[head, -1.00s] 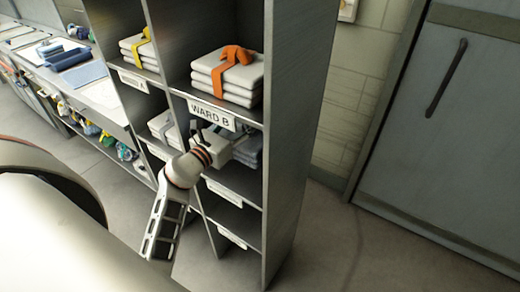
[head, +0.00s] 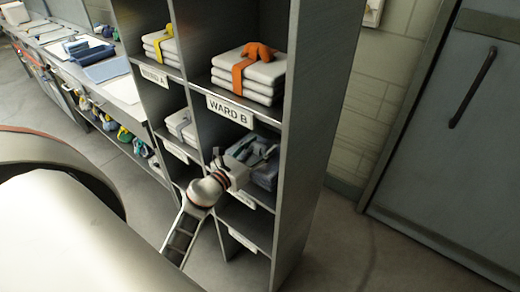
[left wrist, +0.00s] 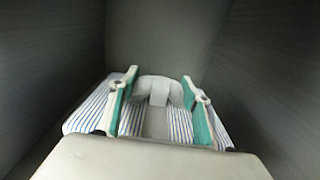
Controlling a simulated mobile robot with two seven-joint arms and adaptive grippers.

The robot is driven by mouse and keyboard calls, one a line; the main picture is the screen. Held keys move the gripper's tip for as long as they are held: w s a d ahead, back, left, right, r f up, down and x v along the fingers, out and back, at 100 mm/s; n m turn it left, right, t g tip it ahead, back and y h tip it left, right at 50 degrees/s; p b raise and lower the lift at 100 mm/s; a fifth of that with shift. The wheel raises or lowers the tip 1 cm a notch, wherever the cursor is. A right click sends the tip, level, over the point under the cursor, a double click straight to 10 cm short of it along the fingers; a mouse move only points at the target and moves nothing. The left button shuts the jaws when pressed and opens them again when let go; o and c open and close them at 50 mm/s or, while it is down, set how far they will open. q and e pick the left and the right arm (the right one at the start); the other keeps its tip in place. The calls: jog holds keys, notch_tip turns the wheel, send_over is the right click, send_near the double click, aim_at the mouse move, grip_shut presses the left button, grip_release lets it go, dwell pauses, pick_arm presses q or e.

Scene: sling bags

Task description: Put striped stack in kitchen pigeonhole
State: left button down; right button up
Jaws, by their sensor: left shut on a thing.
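The striped stack (left wrist: 95,108), blue and white with a pale grey strap and knot (left wrist: 160,90), shows in the left wrist view between dark compartment walls. It also shows in the head view as a grey-blue stack (head: 266,177) inside the pigeonhole under the WARD B label (head: 230,109). My left gripper (head: 247,160) reaches into that pigeonhole from the front. Whether the stack rests on the shelf is hidden. The label below this pigeonhole (head: 236,193) is too small to read. My right gripper is not in view.
A stack with an orange strap (head: 248,78) fills the WARD B pigeonhole above. Stacks with a yellow strap (head: 160,45) and a grey strap (head: 181,126) sit in the left column. The shelf's side panel (head: 312,120) stands close on the right. A cluttered counter (head: 110,85) is at left.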

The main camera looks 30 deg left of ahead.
pick_arm(q)
jog(key=c, duration=1)
grip_release()
jog(key=shift+c, duration=0.2)
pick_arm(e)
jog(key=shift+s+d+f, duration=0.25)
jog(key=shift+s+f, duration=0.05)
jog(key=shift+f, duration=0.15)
pick_arm(q)
jog(key=shift+s+r, duration=0.1)
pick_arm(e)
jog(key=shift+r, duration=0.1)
pick_arm(q)
jog(key=s, duration=0.3)
jog(key=s+b, duration=0.1)
jog(key=s, duration=0.3)
jog(key=s+b, duration=0.1)
jog(key=s, duration=0.2)
jog(key=shift+s+a, duration=0.4)
jog(key=shift+s, duration=0.55)
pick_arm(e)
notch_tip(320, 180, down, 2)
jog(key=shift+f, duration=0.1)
